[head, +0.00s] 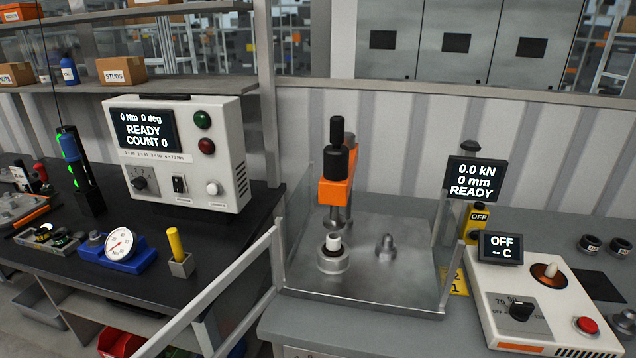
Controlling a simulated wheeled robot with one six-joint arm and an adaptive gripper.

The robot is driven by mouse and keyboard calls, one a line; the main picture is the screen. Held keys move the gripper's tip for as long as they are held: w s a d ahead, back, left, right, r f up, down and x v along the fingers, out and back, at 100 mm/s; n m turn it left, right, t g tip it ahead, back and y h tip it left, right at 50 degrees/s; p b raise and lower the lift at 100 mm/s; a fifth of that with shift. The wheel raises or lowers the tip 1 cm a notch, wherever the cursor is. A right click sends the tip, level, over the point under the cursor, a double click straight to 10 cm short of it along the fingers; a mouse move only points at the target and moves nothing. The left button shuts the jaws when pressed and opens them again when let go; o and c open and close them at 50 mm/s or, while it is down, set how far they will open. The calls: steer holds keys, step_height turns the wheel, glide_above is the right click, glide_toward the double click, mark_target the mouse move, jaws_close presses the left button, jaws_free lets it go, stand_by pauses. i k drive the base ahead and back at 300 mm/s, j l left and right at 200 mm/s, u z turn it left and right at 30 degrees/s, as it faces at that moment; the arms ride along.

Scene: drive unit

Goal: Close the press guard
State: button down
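The press (337,185), orange and black, stands on a square metal base plate (375,262) on the right-hand bench. Clear side panels and grey posts stand around the plate. A grey barred frame (225,275), which looks like the press guard, stands swung out from the left front corner towards me. The front of the press is open to view. A white cylindrical part (333,243) stands in a round metal holder (333,260) under the ram. The frame's near end runs out of the picture at the bottom. My gripper is not in view.
A press display (472,178) reading READY stands right of the press. A heater-like control box (545,305) with a red button sits at right. The left bench holds a torque controller (180,150), a dial gauge (120,243) and a yellow-handled tool (175,243).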

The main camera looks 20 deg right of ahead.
mark_target(160, 341)
steer(key=i+j+z, duration=0.35)
steer(key=j, duration=0.65)
steer(key=j+z, duration=0.4)
steer(key=j, duration=0.65)
steer(key=j+z, duration=0.35)
steer(key=j, duration=0.8)
steer(key=i, duration=0.05)
